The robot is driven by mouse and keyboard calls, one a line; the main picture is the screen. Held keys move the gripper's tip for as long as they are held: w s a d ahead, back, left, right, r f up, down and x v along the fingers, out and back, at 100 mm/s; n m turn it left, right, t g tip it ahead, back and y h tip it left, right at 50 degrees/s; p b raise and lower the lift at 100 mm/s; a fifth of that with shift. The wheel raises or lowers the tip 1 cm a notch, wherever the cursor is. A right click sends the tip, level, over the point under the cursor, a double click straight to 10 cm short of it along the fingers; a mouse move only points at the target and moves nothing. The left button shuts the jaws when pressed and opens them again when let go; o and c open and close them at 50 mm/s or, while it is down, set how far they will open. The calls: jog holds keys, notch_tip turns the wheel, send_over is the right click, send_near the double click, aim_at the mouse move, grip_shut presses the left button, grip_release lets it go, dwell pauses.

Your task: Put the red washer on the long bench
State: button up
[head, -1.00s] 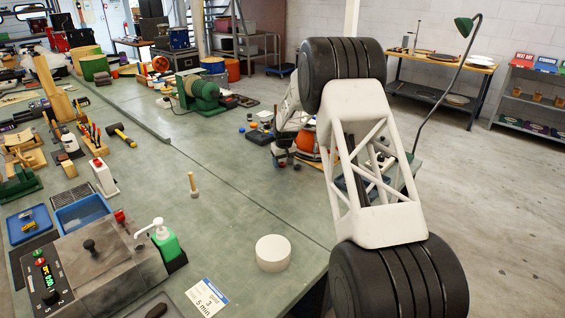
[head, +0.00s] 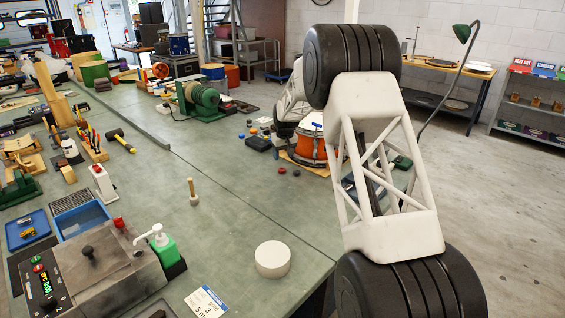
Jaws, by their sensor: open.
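The long bench (head: 225,215) has a green-grey top and runs from the near left to the back. A small red disc (head: 282,170), which looks like the red washer, lies on its right part, beside a dark disc (head: 296,173). My gripper (head: 283,138) is small and partly hidden behind my own arm, left of an orange drum (head: 312,147). It is open, above and behind the red disc and apart from it. I see nothing between its fingers, though they are hard to make out.
A green machine (head: 201,101) stands farther back. A black box (head: 259,143) lies left of the drum. The middle of the bench is mostly clear.

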jog(key=shift+s+d+r, duration=0.1)
jog(key=shift+s+r, duration=0.1)
jog(key=shift+r, duration=1)
jog(key=shift+s+r, duration=0.15)
jog(key=shift+r, duration=1)
jog(key=s+d+r+m, duration=0.1)
jog(key=s+d+r, duration=0.2)
jog(key=s+r, duration=0.6)
jog(key=s+d+r, duration=0.3)
jog(key=s+r, duration=0.1)
jog(key=s, duration=0.9)
jog(key=s+d+r+m, duration=0.1)
jog(key=s+d+r, duration=0.2)
jog(key=s+r, duration=0.55)
jog(key=s+d+f+m, duration=0.1)
jog(key=s+d+f, duration=0.1)
jog(key=s, duration=1.9)
jog(key=s+d+f+m+t, duration=0.1)
jog(key=s+d+f, duration=0.2)
jog(key=s, duration=1.7)
jog(key=shift+s+f+m+h, duration=0.3)
jog(key=shift+s+f+h, duration=0.1)
jog(key=shift+f, duration=0.4)
